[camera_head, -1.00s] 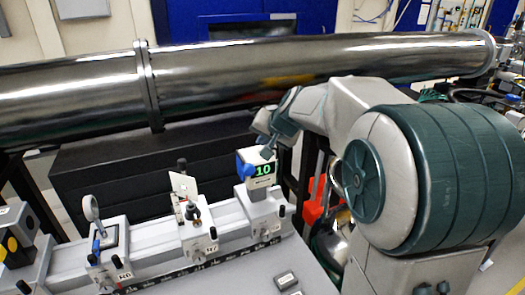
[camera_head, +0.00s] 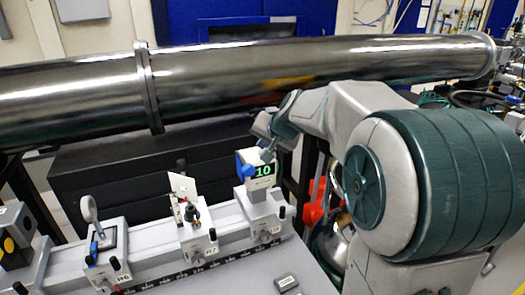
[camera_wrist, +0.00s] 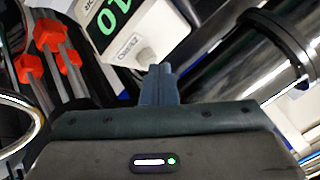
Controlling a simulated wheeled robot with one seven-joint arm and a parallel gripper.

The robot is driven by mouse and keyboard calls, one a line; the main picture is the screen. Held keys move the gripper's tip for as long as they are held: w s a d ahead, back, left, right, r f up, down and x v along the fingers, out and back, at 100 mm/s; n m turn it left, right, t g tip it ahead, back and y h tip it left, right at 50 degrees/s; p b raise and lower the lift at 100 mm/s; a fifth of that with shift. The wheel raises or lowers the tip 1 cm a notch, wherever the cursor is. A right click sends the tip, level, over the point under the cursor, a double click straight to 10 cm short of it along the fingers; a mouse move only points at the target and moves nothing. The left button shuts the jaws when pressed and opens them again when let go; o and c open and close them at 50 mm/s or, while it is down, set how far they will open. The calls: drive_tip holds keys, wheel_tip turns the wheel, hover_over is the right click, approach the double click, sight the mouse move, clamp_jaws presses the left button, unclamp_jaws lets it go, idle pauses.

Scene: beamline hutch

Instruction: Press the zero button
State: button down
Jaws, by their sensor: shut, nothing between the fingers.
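The meter (camera_head: 262,171) is a white box with a green lit readout of 10 and a blue part on its left side. It stands on a rail mount at the right end of the bench. In the wrist view its display (camera_wrist: 110,20) is partly cut off by the top edge. A small labelled grey key, which looks like the zero button (camera_wrist: 129,47), sits on its face below the display. My gripper (camera_head: 267,153) is shut and empty at the meter's top right. In the wrist view its fingertips (camera_wrist: 160,70) are just right of the key; contact cannot be told.
A long steel beam pipe (camera_head: 300,65) runs behind the meter. Optic mounts (camera_head: 190,215) and a round lens holder (camera_head: 90,210) stand along the rail to the left. Red parts (camera_wrist: 50,45) show beside the meter. A small grey block (camera_head: 286,283) lies on the bench in front.

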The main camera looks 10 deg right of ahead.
drive_tip(key=shift+f, duration=0.3)
drive_tip(key=shift+r, duration=0.1)
idle(0.3)
drive_tip(key=shift+r+p, duration=0.35)
drive_tip(key=shift+r, duration=0.45)
wheel_tip(320, 180, up, 5)
drive_tip(key=p, duration=0.3)
drive_tip(key=shift+p, duration=0.3)
drive_tip(key=s+f+n+g+h, duration=0.1)
drive_tip(key=s+f, duration=0.4)
drive_tip(key=s, duration=1)
drive_tip(key=s+f+n+g+h, duration=0.1)
drive_tip(key=s+f+n+g, duration=0.3)
drive_tip(key=s, duration=1.2)
drive_tip(key=shift+f+n+h, duration=0.3)
drive_tip(key=shift+f, duration=0.4)
